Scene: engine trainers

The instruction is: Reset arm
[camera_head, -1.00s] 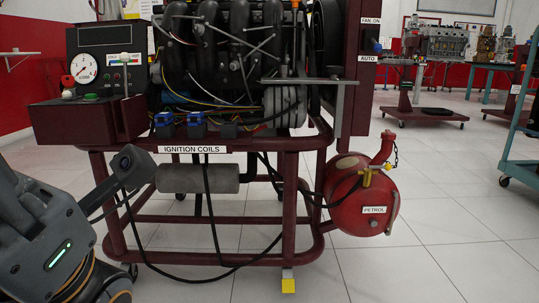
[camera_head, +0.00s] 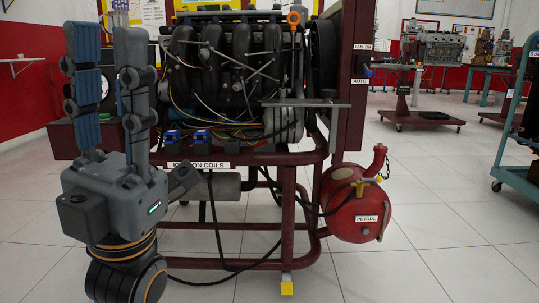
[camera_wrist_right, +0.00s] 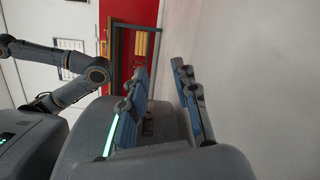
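My left gripper (camera_head: 107,40) stands at the left of the head view with its two blue-padded fingers pointing up. The fingers are apart with nothing between them. It is in front of the left part of the engine trainer (camera_head: 240,75) and hides much of its gauge panel. My right gripper (camera_wrist_right: 161,72) shows in the right wrist view, with its fingers apart and empty. The right gripper is not seen in the head view.
The engine trainer's dark red frame (camera_head: 287,215) and a red petrol tank (camera_head: 352,215) stand just ahead. A teal cart (camera_head: 515,175) is at the right edge. Another engine stand (camera_head: 420,115) is farther back. Tiled floor is clear at the right front.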

